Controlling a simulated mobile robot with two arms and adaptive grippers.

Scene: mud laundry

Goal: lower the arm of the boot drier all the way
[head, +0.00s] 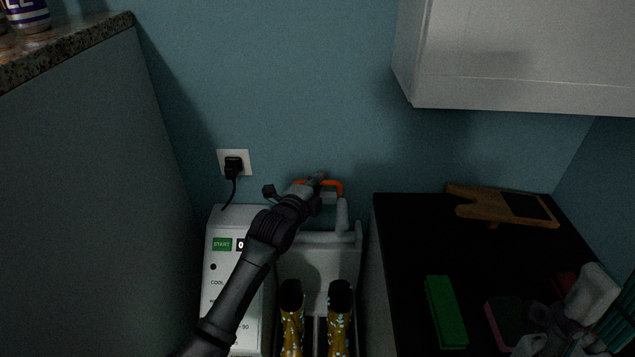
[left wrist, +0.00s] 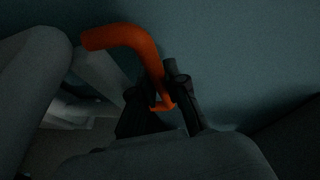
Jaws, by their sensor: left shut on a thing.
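The boot drier is a pale unit (head: 225,280) with a control panel, low against the wall between a cabinet and a dark worktop. Its orange handle (head: 332,185) shows at the top of its arm, just beyond my left gripper (head: 318,183). In the left wrist view the orange handle (left wrist: 135,40) is bent, and my left gripper (left wrist: 165,100) is shut on its lower part. A pale post (head: 342,215) stands below the handle. Yellow patterned boots (head: 291,325) are upright at the front of the drier. My left arm hides part of the panel.
A black plug sits in a wall socket (head: 234,163) behind the drier. The dark worktop (head: 410,240) on the right holds a wooden boot jack (head: 500,205) and a green block (head: 445,312). A white wall cabinet (head: 520,50) hangs above it. A grey cabinet (head: 80,180) stands at left.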

